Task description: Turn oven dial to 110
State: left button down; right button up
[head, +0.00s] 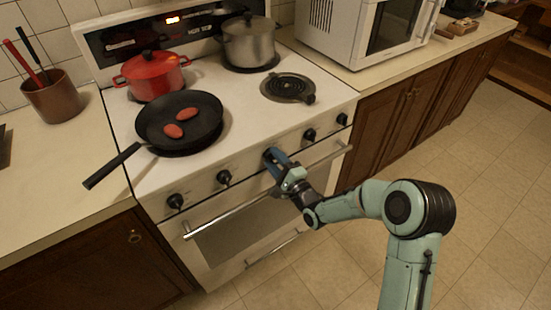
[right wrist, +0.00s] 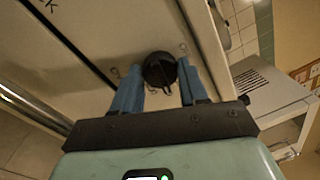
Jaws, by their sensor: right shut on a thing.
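The white stove (head: 130,180) has a row of black dials along its front panel. My right gripper (head: 271,157) is at the middle dial, which it hides in the head view. In the right wrist view, this round black oven dial (right wrist: 159,70) sits between the tips of the two blue fingers of my right gripper (right wrist: 160,80). The gripper is shut on the dial. Small marks show on the panel beside it, but the dial's setting cannot be read. My left gripper is not in view.
A black pan (head: 205,107) with two reddish items stands on the front left burner, its handle jutting out leftward. A red pot (head: 153,79) and a steel pot (head: 250,45) stand behind. The oven handle (head: 225,214) runs below the dials. Neighbouring dials (head: 224,177) (head: 309,135) flank my gripper.

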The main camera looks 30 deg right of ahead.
jog(key=shift+m, duration=1)
jog(key=shift+p, duration=0.3)
jog(key=o, duration=1.1)
jog(key=shift+c, duration=0.2)
jog(key=shift+s, duration=0.15)
jog(key=s, duration=1.3)
jog(key=shift+d+f, duration=0.3)
jog(key=shift+f, duration=0.15)
